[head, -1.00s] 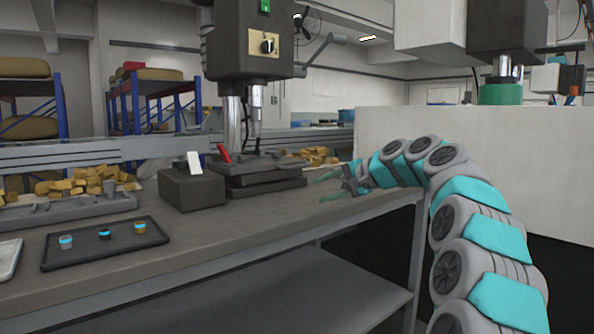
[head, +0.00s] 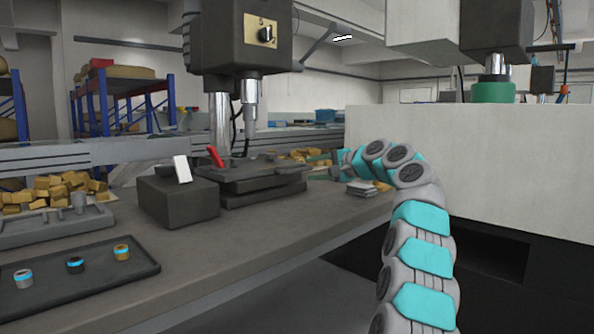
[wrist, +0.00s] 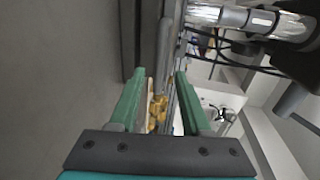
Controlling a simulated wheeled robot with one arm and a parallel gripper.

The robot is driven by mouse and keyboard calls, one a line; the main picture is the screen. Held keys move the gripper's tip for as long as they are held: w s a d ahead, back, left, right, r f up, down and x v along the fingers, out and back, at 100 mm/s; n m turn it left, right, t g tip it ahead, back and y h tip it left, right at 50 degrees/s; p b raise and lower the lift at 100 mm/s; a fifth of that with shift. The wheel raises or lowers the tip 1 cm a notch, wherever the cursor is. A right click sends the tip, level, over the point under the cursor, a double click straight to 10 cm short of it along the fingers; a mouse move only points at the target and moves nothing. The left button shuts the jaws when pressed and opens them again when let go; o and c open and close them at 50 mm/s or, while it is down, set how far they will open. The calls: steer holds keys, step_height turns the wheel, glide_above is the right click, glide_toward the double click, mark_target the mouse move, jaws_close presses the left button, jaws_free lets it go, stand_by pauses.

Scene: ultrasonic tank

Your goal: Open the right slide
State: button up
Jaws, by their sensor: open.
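The drill press stands on the bench, with a stacked dark slide base (head: 262,182) under its head and a red lever (head: 215,156) on top. I cannot tell for sure which part is the right slide. My gripper (head: 338,170) is small in the head view, just right of the slide base. In the wrist view my gripper (wrist: 160,76) has its two green fingers spread, with nothing held. A grey bar (wrist: 163,62) shows beyond and between the fingertips; contact cannot be told. The press's metal column (wrist: 220,15) is at the upper right there.
A dark block (head: 178,203) with a white tab sits left of the slide base. A black tray (head: 80,283) with small ringed parts lies at the front left. Yellow pieces (head: 60,187) lie behind. A large white cabinet wall (head: 470,160) stands right of the bench.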

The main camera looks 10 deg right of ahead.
mark_target(301, 171)
steer(key=shift+p+x, duration=1.1)
steer(key=shift+x, duration=1.85)
steer(key=shift+f, duration=0.1)
jaws_close()
